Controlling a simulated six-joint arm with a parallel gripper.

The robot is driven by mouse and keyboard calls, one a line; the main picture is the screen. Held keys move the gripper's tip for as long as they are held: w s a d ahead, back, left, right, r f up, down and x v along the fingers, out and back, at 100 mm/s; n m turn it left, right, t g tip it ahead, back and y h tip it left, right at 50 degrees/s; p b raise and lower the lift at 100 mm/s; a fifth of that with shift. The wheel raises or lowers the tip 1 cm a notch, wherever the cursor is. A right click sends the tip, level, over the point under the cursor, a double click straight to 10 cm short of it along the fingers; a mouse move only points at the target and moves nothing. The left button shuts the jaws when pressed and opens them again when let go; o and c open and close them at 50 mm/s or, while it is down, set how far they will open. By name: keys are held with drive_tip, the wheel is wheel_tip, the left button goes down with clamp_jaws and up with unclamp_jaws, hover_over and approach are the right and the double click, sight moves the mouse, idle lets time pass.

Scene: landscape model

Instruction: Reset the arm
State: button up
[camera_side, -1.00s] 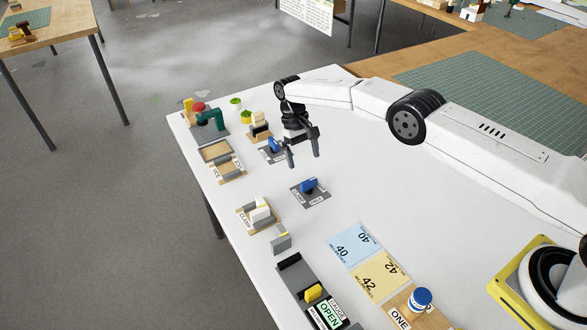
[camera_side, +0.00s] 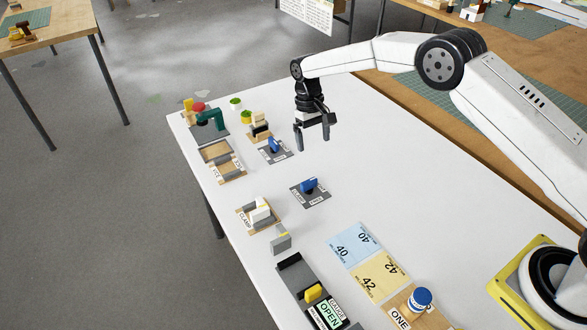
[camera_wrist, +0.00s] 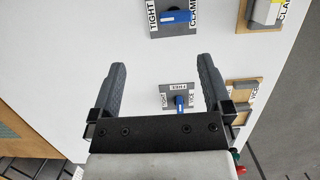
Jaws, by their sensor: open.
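My gripper (camera_side: 314,140) is open and empty, held above the white table (camera_side: 370,180) and pointing down. In the wrist view its two dark fingers (camera_wrist: 163,85) are spread wide with nothing between the tips. A blue lever on a dark plate (camera_side: 275,147) lies to the left of and below my gripper in the side view; in the wrist view this blue lever (camera_wrist: 180,102) shows between the fingers, well below them. A second blue lever (camera_side: 308,185) on a dark plate stands nearer the camera; it also shows at the top of the wrist view (camera_wrist: 175,17).
A clamp stand with a white block (camera_side: 261,211) and a wooden vice tray (camera_side: 228,168) line the left edge. A green device with a red knob (camera_side: 210,118) stands at the far corner. Blue and yellow cards (camera_side: 352,246) and a blue-capped jar (camera_side: 420,299) lie nearer. The table's middle is clear.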

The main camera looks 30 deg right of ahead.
drive_tip(key=s+d+r+t, duration=0.1)
drive_tip(key=s+d+r, duration=0.1)
drive_tip(key=s+r, duration=0.25)
drive_tip(key=s+d+r+t, duration=0.2)
drive_tip(key=s+d+r, duration=0.1)
drive_tip(key=s, duration=0.3)
drive_tip(key=s+d+t, duration=0.2)
drive_tip(key=s, duration=1.6)
drive_tip(key=shift+d+r, duration=0.3)
